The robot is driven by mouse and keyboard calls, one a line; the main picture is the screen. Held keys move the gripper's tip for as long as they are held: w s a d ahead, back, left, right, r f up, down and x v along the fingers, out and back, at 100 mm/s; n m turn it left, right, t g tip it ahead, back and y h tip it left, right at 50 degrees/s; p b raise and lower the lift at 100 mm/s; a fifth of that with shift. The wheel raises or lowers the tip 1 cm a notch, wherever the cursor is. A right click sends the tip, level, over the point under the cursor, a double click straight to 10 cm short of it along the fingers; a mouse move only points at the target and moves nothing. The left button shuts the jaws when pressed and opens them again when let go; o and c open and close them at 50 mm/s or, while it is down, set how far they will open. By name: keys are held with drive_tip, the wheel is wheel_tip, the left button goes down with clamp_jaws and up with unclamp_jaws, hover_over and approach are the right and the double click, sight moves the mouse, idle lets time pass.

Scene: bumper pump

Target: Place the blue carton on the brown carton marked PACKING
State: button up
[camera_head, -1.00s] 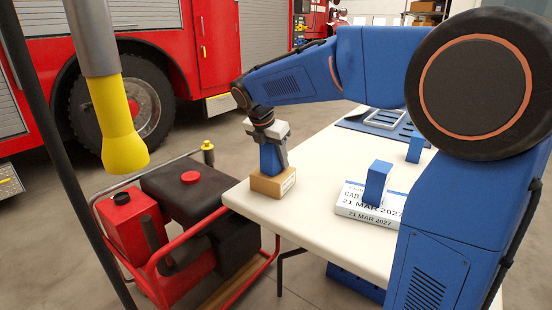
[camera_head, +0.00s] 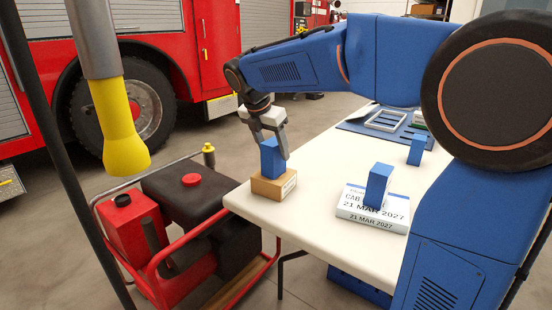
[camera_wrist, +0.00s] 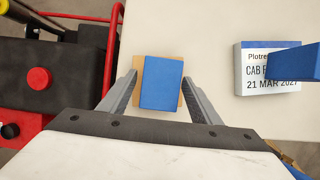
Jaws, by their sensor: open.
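The blue carton (camera_head: 270,158) stands upright on top of the brown carton (camera_head: 273,188) at the table's near left corner. In the wrist view the blue carton (camera_wrist: 161,84) covers most of the brown carton (camera_wrist: 140,63), whose edges show at its sides. My gripper (camera_head: 275,150) is open, just above and around the blue carton's upper part. In the wrist view its fingers (camera_wrist: 161,92) stand either side of the blue carton with gaps. Dark print shows on the brown carton's side, too small to read.
A white box dated 21 MAR 2027 (camera_head: 352,212) bears another blue carton (camera_head: 378,186). A further blue carton (camera_head: 417,149) stands behind, near a blue mat with a grey frame (camera_head: 387,121). A red-framed pump (camera_head: 190,225) is left of the table (camera_head: 320,205). The table's middle is clear.

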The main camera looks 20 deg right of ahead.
drive_tip(key=v, duration=0.6)
drive_tip(key=shift+s+a+r, duration=0.1)
drive_tip(key=shift+a+r, duration=0.05)
drive_tip(key=shift+r, duration=0.1)
